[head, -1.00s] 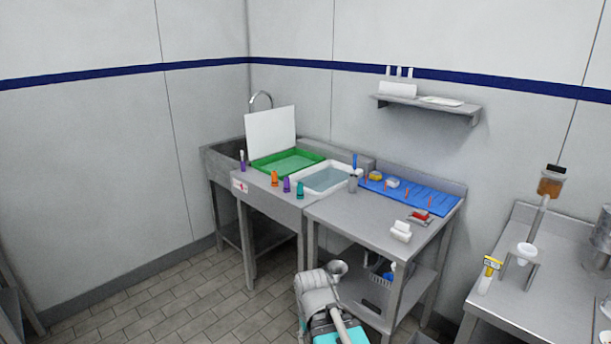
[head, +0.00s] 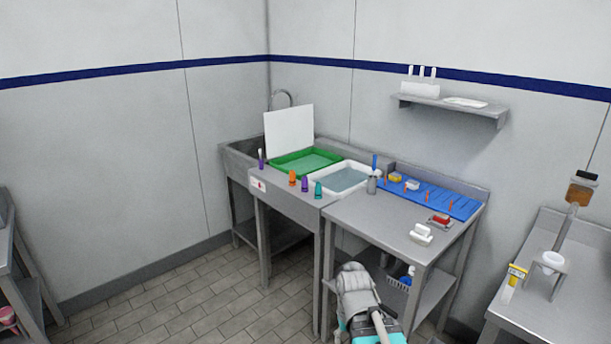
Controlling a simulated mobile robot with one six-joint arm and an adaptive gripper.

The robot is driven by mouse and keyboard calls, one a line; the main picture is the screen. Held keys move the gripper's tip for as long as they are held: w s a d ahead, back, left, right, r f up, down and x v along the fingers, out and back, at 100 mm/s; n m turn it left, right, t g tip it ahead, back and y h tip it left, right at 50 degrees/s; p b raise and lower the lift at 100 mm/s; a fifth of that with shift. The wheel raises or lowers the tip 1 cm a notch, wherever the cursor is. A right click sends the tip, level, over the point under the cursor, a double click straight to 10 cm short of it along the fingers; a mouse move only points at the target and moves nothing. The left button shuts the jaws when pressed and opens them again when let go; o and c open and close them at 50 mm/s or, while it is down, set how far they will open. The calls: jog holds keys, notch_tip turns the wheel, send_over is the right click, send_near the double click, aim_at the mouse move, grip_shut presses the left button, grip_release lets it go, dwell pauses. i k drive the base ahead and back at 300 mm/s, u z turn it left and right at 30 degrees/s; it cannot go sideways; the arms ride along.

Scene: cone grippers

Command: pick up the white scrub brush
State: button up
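A white, block-shaped object with a raised top, which looks like the white scrub brush (head: 421,235), lies near the front right of the steel table (head: 375,223). Its bristles cannot be made out at this size. Nothing touches it from above. Part of my grey and teal arm shows at the bottom centre, below and left of the brush and in front of the table. My gripper's fingers cannot be seen.
A red brush (head: 440,219) lies just behind the white one. A blue mat (head: 462,207) with small items runs along the back. A metal cup (head: 372,185), a white water basin (head: 326,193) and coloured cones (head: 305,184) stand left. A side counter (head: 533,298) is at right.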

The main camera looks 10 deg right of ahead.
aim_at(420, 235)
jog(key=u, duration=0.05)
jog(key=i, duration=1)
jog(key=z, duration=0.05)
